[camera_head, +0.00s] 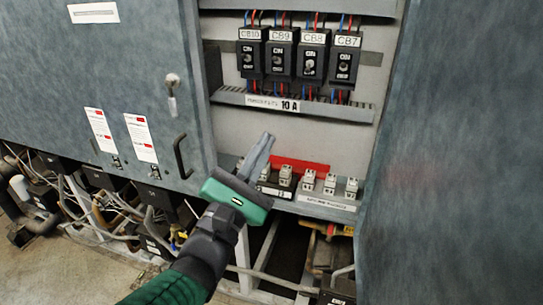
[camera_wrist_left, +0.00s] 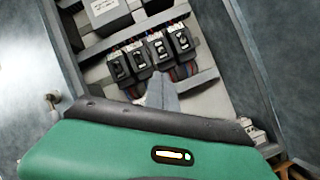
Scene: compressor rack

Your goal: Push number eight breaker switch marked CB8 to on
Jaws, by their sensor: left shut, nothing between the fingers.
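The CB8 breaker (camera_head: 312,56) is a black block with a small toggle switch, third from the left in a row at the top of the open cabinet. The row also shows in the left wrist view, where the breaker that looks like CB8 (camera_wrist_left: 159,50) is tilted and its label is too small to read. My left gripper (camera_head: 266,139) is green with grey fingers. It is shut and empty, below the breaker row and apart from it, in front of the lower terminals. My right gripper is not in view.
Breakers CB10 (camera_head: 250,58), CB9 (camera_head: 281,56) and CB7 (camera_head: 345,60) flank CB8 closely. A grey slotted trunking (camera_head: 335,110) runs below them. The left cabinet door (camera_head: 130,60) has a handle (camera_head: 182,157). A grey panel (camera_head: 460,160) stands at right.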

